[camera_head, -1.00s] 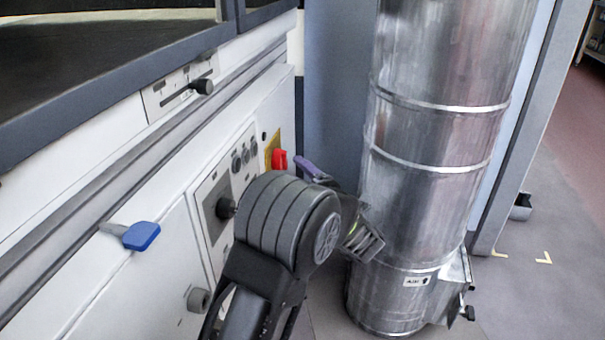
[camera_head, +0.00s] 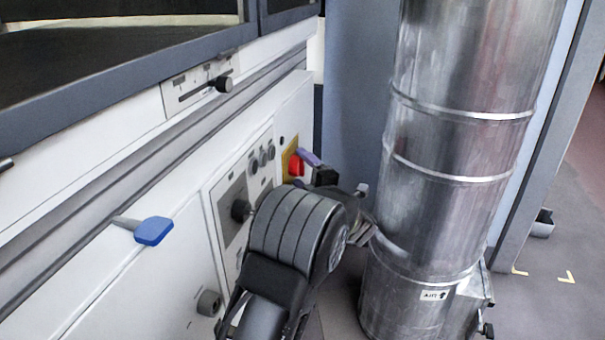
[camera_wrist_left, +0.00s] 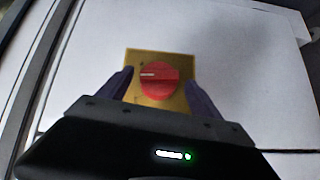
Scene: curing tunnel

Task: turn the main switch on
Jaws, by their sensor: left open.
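The main switch is a red rotary knob (camera_head: 296,165) on a yellow plate (camera_head: 287,159), at the far end of the white cabinet front. In the left wrist view the red knob (camera_wrist_left: 160,81) sits on its yellow plate (camera_wrist_left: 144,54) between the fingers, with its pale mark pointing left. My left gripper (camera_wrist_left: 158,90) is open, with one purple finger on each side of the knob and apart from it in the picture. In the head view one purple finger of my left gripper (camera_head: 308,157) shows beside the knob; my wrist hides the rest. My right gripper is not in view.
A large metal duct (camera_head: 455,150) stands close to the right of my left arm. Floor is open at the far right.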

